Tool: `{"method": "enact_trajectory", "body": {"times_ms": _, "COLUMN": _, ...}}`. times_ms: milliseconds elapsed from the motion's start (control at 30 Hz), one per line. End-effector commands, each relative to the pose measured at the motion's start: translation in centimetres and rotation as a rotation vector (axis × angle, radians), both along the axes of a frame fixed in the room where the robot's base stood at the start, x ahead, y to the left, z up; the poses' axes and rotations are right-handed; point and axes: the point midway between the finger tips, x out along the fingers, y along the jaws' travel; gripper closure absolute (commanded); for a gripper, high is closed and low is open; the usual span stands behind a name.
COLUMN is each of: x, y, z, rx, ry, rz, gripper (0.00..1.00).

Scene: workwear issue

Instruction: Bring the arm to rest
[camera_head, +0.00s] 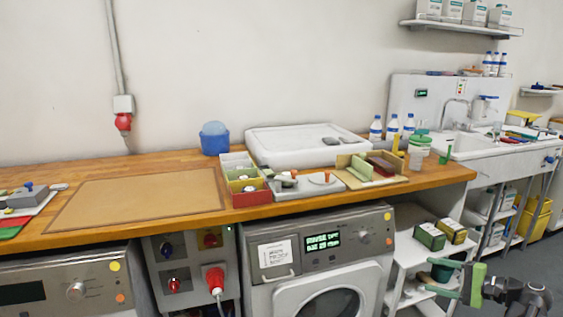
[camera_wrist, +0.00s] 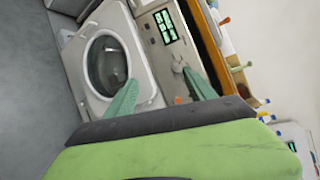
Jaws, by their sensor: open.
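My gripper (camera_head: 447,273) is at the lower right in the head view, in front of the white shelf cart and below the worktop's right end. Its two green fingers are apart with nothing seen between them. In the wrist view my gripper (camera_wrist: 160,92) points toward the washing machine (camera_wrist: 108,62), which appears tilted there. The fingers are apart and look empty. The same washing machine (camera_head: 330,262) stands under the wooden worktop in the head view, with its door shut.
The wooden worktop (camera_head: 440,178) carries a white tray (camera_head: 290,152), a compartment box (camera_head: 243,182), bottles and a tan mat (camera_head: 140,202). Green boxes (camera_head: 430,237) sit on the white cart (camera_head: 400,262) close to my gripper. A sink (camera_head: 475,147) stands at the right. Grey floor shows at the lower right.

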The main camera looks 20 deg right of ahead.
Motion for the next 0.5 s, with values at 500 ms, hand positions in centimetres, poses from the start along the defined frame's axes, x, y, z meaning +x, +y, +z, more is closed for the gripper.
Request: {"method": "enact_trajectory", "body": {"times_ms": 500, "x": 13.7, "y": 15.5, "z": -0.7, "rx": -0.011, "ry": 0.025, "rz": 0.331, "gripper": 0.36}}
